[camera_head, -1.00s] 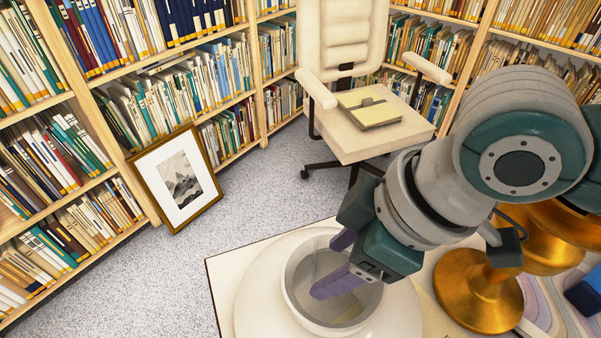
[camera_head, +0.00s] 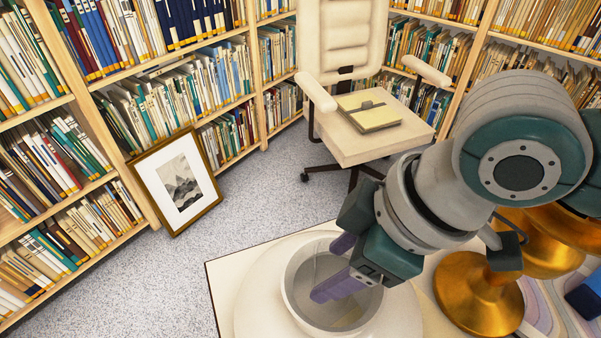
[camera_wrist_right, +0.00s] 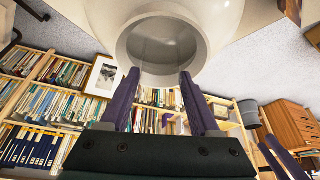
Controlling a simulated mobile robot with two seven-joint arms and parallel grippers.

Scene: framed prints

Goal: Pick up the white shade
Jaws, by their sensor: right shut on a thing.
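The white shade (camera_head: 255,300) is a wide rounded piece with a round open collar, on the pale table at the bottom of the head view. In the right wrist view the shade (camera_wrist_right: 105,18) fills the top, with its opening facing me. My right gripper (camera_head: 325,268) is shut on the shade, its purple fingers at the collar on the side nearer my arm. In the right wrist view the right gripper's fingertips (camera_wrist_right: 158,76) meet the rim and stay apart. Whether the shade touches the table is unclear.
A gold lamp-like stand (camera_head: 478,295) is close to the right of the shade. A cream chair (camera_head: 370,135) with a yellow folder (camera_head: 368,111) on its seat is behind the table. A framed print (camera_head: 177,182) leans against the bookshelves. Carpet to the left is clear.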

